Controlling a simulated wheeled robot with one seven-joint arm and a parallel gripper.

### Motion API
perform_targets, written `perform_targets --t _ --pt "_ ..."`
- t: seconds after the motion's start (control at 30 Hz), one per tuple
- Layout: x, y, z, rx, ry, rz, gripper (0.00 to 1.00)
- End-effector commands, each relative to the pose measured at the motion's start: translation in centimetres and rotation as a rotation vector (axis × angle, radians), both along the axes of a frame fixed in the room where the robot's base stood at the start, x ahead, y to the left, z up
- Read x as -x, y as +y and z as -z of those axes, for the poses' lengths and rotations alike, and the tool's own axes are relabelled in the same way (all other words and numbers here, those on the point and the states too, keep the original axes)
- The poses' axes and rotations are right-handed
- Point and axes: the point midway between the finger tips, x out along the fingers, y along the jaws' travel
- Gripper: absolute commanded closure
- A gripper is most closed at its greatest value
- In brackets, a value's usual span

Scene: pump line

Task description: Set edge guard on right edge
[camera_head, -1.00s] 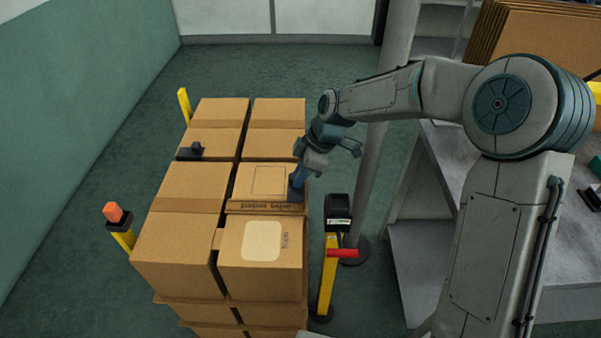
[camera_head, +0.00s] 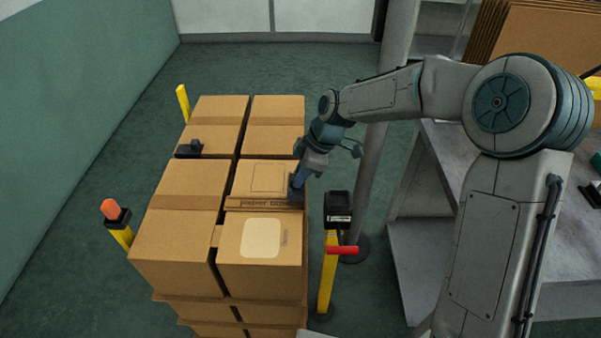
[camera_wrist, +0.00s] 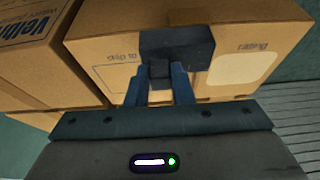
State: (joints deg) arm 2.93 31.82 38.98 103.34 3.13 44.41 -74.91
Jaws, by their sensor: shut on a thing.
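My gripper (camera_head: 296,182) is at the right edge of the carton stack (camera_head: 190,185). In the wrist view its two blue fingers (camera_wrist: 160,88) are shut on the knob of a dark edge guard (camera_wrist: 195,42). The guard lies at the carton's top edge, with the carton face behind it. I cannot tell whether it is fully seated. In the head view the held guard is mostly hidden by the gripper. A second dark guard (camera_head: 189,148) sits on the left edge of the stack.
A yellow post with a black head (camera_head: 338,210) and a red handle (camera_head: 343,250) stands close to the right of the stack. A grey pillar (camera_head: 372,170) rises behind it. Yellow posts (camera_head: 122,236) stand at left. A grey bench (camera_head: 450,160) is at right.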

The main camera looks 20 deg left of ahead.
Motion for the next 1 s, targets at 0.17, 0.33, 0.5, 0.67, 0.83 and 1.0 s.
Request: perform_targets --t 0.17,0.33,0.5,0.67,0.83,1.0 --pt "0.0 0.0 0.2 0.000 0.000 0.000 1.00" --pt "0.0 0.0 0.6 0.000 0.000 0.000 1.00" --pt "0.0 0.0 1.1 0.000 0.002 -0.001 1.00" --pt "0.1 -0.1 1.5 0.003 0.004 -0.002 1.00" --pt "0.2 -0.2 1.6 0.005 0.007 -0.002 1.00" --pt "0.1 -0.2 1.7 0.006 0.008 -0.001 0.54"
